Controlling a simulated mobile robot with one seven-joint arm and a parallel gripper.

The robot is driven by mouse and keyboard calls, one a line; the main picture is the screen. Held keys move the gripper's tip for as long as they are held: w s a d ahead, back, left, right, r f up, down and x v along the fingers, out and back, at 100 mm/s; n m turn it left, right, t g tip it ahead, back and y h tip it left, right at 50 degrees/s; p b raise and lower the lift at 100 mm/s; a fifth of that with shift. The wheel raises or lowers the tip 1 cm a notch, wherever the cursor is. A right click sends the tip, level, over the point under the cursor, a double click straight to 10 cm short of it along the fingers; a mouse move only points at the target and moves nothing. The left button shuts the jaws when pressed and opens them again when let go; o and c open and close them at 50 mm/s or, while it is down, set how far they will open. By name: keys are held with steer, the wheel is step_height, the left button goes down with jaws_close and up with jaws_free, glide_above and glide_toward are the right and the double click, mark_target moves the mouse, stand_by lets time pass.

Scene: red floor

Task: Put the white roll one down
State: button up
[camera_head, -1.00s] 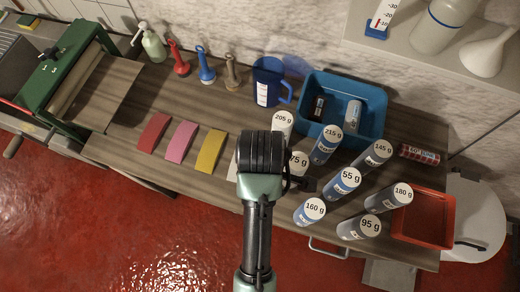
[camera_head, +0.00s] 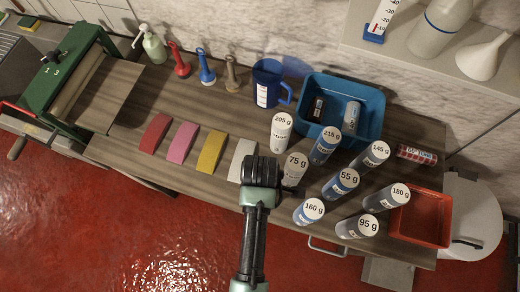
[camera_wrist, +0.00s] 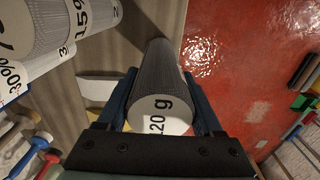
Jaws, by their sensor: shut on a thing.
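My gripper (camera_wrist: 160,88) is shut on a roll (camera_wrist: 160,65) in the wrist view. The roll has a grey ribbed side and a white end face with a partly covered label ending in "20 g". It lies between the two dark blue fingers, its end face toward the camera. In the head view my arm's dark wrist (camera_head: 262,172) is at the table's front edge, and it hides the held roll. I cannot tell whether the roll touches the table.
Several standing labelled rolls, including the 75 g roll (camera_head: 294,172) and 205 g roll (camera_head: 281,130), are close right of my wrist. A white curved block (camera_head: 241,158) is at its left, beside a yellow one (camera_head: 211,152). A blue bin (camera_head: 374,95) and red tray (camera_head: 446,222) are farther right.

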steer(key=o, duration=1.4)
steer(key=shift+f, duration=0.1)
steer(key=shift+o, duration=0.2)
